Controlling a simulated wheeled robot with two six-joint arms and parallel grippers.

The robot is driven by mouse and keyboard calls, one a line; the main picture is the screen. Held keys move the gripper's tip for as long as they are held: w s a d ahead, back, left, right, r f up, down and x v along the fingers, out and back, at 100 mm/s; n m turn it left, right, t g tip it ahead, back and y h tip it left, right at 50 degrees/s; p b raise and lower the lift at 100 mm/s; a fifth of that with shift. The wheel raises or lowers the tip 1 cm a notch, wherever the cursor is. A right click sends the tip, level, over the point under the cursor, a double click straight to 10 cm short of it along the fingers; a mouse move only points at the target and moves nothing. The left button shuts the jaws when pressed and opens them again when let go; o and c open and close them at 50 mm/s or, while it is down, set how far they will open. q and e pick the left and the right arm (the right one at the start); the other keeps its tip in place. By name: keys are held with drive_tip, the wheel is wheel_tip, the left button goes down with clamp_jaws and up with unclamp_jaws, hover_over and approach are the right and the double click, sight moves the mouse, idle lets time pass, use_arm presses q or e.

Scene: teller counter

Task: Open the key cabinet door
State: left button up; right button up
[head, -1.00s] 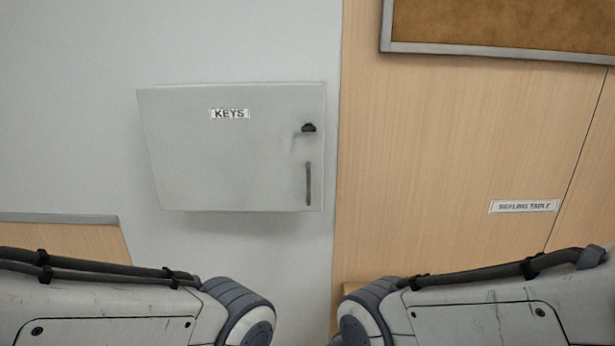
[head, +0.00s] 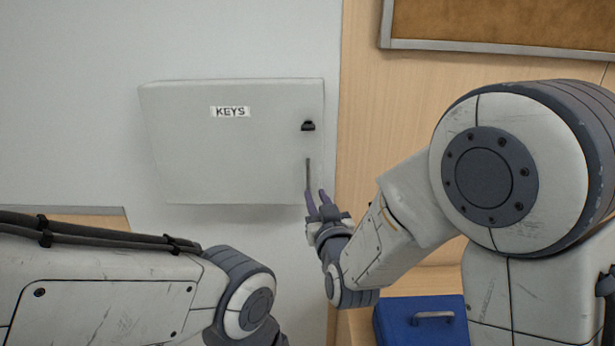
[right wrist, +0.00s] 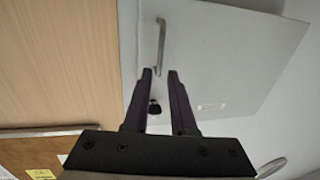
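The grey key cabinet (head: 220,155), labelled KEYS, hangs on the wall with its door shut. A thin vertical bar handle (head: 308,173) is low on the door's right side, with a black latch (head: 308,126) above it. My right gripper (head: 318,196) is open and empty at the handle's lower end. In the right wrist view, which is turned over, the handle (right wrist: 161,42) shows just beyond the two spread fingertips (right wrist: 160,72); contact cannot be told. The latch (right wrist: 155,107) shows between the fingers there. My left gripper is outside the views; only its arm shows.
A wood panel (head: 372,110) stands right of the cabinet, with a framed corkboard (head: 500,25) at the upper right. A blue box (head: 395,322) with a grey handle sits below my right arm. The wall left of the cabinet is clear.

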sight(309, 180)
drive_tip(key=w+p, duration=0.1)
drive_tip(key=w, duration=0.1)
drive_tip(key=w+a+p, duration=0.1)
drive_tip(key=w, duration=0.2)
drive_tip(key=w+p, duration=0.1)
drive_tip(key=w, duration=0.2)
drive_tip(key=shift+w+a, duration=0.1)
drive_tip(key=shift+a, duration=0.2)
drive_tip(key=shift+w, duration=0.3)
clamp_jaws()
idle(0.7)
